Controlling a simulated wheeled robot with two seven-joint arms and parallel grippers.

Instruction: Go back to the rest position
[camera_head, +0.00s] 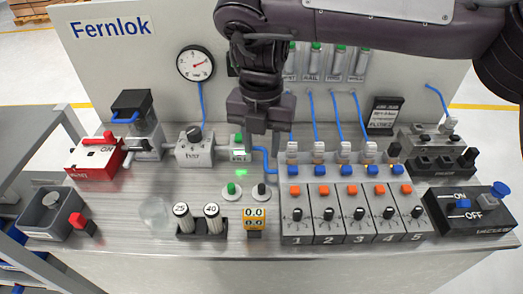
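My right gripper (262,142) hangs pointing down over the back middle of the bench, on a dark arm that comes in from the upper right. Its two fingers look apart, with nothing seen between them. It hides part of the back panel and of a small block with a green top (239,148) just to its left. Whether it touches that block I cannot tell. My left gripper is not in view.
The metal bench (130,215) holds a red switch box (94,158), a grey regulator (195,150), two numbered cylinders (198,222), a yellow counter (255,220), a numbered valve row (350,215) and an ON/OFF box (470,212). A gauge (195,63) is on the panel (140,60).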

